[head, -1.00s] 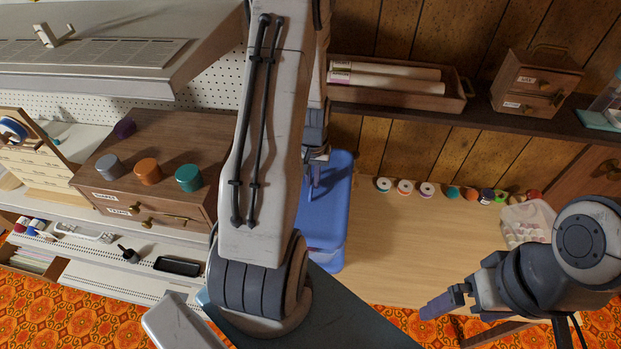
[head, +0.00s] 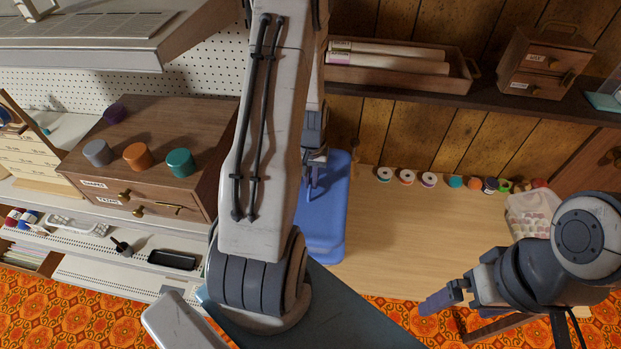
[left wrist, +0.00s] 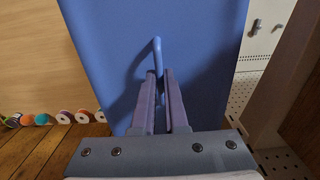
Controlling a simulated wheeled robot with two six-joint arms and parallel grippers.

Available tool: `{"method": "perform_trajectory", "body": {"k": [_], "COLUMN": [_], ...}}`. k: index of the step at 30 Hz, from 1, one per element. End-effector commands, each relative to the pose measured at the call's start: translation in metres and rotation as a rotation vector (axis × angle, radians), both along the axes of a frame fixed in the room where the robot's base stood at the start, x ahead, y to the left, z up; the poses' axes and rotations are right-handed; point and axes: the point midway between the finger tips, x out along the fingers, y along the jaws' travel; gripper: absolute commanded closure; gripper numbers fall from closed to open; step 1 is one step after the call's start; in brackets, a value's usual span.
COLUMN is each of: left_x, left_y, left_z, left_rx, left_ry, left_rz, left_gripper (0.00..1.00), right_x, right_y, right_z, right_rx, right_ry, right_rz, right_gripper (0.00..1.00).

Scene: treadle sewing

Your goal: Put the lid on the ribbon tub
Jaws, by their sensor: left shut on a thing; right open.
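The blue lid (head: 322,225) shows in the head view on the left part of the wooden table, partly behind my left arm. It fills the middle of the left wrist view (left wrist: 205,45) as a flat blue panel with a thin raised handle (left wrist: 157,55). My left gripper (left wrist: 160,85) is shut on this handle; in the head view its fingers (head: 312,180) are partly hidden by the arm. Whether a tub is under the lid is hidden. My right gripper (head: 438,301) is open and empty near the table's front edge at the right.
Several thread spools (head: 407,177) line the table's back edge. A clear container (head: 530,215) stands at the right. A wooden drawer cabinet (head: 150,160) with coloured pots is at the left. The middle of the table (head: 400,245) is bare. A shelf with a wooden tray (head: 400,73) runs behind.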

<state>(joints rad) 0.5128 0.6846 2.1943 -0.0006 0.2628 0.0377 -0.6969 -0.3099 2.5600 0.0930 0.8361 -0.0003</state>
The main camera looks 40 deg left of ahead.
Motion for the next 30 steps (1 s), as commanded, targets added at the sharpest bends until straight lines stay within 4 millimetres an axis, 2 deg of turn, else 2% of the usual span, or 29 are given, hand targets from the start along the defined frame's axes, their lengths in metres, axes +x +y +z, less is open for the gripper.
{"method": "perform_trajectory", "body": {"k": [4,13,15,16,17,26,30], "left_x": [0.0002,0.0003,0.0002,0.0002,0.0002,0.0001,0.0011], "left_y": [0.0000,0.0002,0.0002,0.0002,0.0002,0.0002,0.0008], "left_z": [-0.0073,-0.0076,-0.0076,-0.0076,-0.0076,-0.0071,0.0019], "left_rx": [0.001,0.001,0.001,0.001,0.001,0.001,0.003], "left_ry": [-0.001,-0.001,-0.001,-0.001,-0.001,-0.001,-0.004], "left_rz": [0.000,0.000,0.000,0.000,0.000,0.000,0.000], "left_gripper": [1.00,1.00,0.70,0.59,0.54,0.54,0.54], "right_x": [0.0000,0.0000,0.0000,0.0000,0.0000,0.0000,0.0000], "right_y": [0.0000,0.0000,0.0000,0.0000,0.0000,0.0000,0.0000], "right_z": [-0.0054,-0.0053,-0.0053,-0.0053,-0.0053,-0.0057,-0.0084], "right_rx": [0.000,0.000,0.000,0.000,0.000,0.000,0.000], "right_ry": [0.000,0.000,0.000,0.000,0.000,0.000,0.000], "right_rz": [-0.001,-0.001,-0.001,-0.001,-0.001,-0.001,-0.001], "right_gripper": [0.00,0.00,0.00,0.00,0.00,0.00,0.00]}}
